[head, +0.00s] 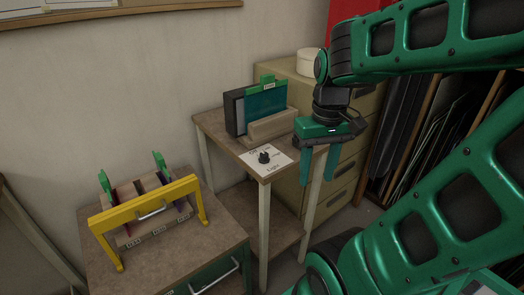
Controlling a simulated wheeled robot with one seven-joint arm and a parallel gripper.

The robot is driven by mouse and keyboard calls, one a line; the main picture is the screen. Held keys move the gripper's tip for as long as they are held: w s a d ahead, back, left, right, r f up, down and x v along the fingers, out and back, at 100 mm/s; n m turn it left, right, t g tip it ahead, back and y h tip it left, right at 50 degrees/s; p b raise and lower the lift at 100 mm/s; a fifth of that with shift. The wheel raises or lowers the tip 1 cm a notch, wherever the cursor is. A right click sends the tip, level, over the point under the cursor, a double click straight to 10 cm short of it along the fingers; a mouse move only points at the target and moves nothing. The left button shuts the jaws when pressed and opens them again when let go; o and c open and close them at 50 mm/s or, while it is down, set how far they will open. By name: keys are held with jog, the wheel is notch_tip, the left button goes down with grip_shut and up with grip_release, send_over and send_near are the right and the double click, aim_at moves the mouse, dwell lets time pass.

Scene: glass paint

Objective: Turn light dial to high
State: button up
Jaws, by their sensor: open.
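The light dial (264,157) is a small black knob on a white labelled plate (280,160) at the front of a small table. Its pointer setting is too small to read. My gripper (319,167) hangs to the right of the dial, pointing down, with its two green fingers apart and nothing between them. It is clear of the dial, near the table's right edge.
Behind the dial, a wooden holder (271,127) bears upright dark and teal panels with a green clip (268,83). A yellow-framed rack (145,205) stands on a lower cabinet at left. A beige drawer cabinet (343,160) stands behind my gripper.

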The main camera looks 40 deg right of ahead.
jog(key=w+d+r+n, duration=0.25)
jog(key=w+n, duration=0.35)
jog(key=w, duration=0.6)
jog(key=n, duration=0.7)
send_over(264, 154)
jog(key=f, duration=0.1)
notch_tip(264, 154, down, 10)
jog(key=shift+w, duration=0.15)
jog(key=c, duration=1)
